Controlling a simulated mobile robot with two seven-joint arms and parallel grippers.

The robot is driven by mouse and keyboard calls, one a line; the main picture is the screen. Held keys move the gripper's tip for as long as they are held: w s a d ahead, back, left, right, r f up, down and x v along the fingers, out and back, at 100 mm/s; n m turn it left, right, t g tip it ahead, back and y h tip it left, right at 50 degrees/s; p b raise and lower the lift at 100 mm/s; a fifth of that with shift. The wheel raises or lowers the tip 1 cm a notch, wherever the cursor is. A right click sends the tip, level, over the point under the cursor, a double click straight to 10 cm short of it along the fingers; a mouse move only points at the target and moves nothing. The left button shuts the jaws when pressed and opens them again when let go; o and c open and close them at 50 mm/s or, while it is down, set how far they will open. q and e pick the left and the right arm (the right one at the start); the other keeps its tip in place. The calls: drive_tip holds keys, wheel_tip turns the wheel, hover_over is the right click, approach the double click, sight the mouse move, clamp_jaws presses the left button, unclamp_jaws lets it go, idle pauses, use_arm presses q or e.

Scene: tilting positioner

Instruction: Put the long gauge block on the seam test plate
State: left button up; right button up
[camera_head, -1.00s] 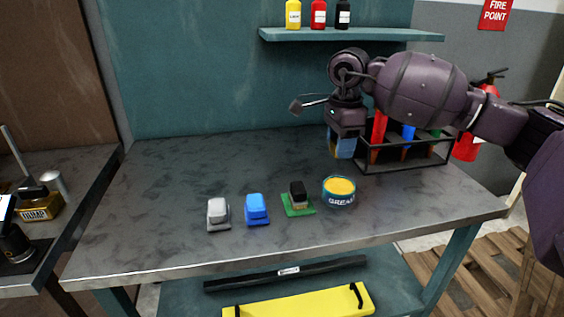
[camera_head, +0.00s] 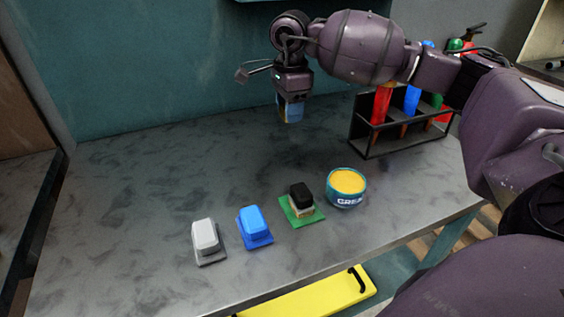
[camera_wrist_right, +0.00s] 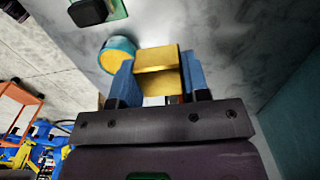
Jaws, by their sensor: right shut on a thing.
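My right gripper (camera_head: 290,109) hangs above the back of the table, left of the bottle rack, with its blue fingers pointing down. In the right wrist view its fingers (camera_wrist_right: 157,85) are shut on a gold block (camera_wrist_right: 157,60), which looks like the long gauge block. The block is clear of the table and mostly hidden in the head view. Nothing is labelled as the seam test plate. A green plate (camera_head: 316,217) with a black-topped piece (camera_head: 300,193) on it lies on the table, in front of the gripper. My left gripper is not in view.
A blue piece (camera_head: 255,224) and a grey piece (camera_head: 206,237) stand left of the green plate. A grease tin (camera_head: 346,188) stands close on its right. The black rack (camera_head: 372,147) holds several coloured bottles. The table's back left (camera_head: 150,160) is clear.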

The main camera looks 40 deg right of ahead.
sight(288, 175)
wheel_tip(288, 175, down, 17)
drive_tip(key=shift+f+b, duration=0.15)
drive_tip(key=shift+b, duration=0.45)
drive_tip(key=shift+f, duration=0.1)
drive_tip(key=shift+f, duration=0.15)
drive_tip(key=o, duration=1.1)
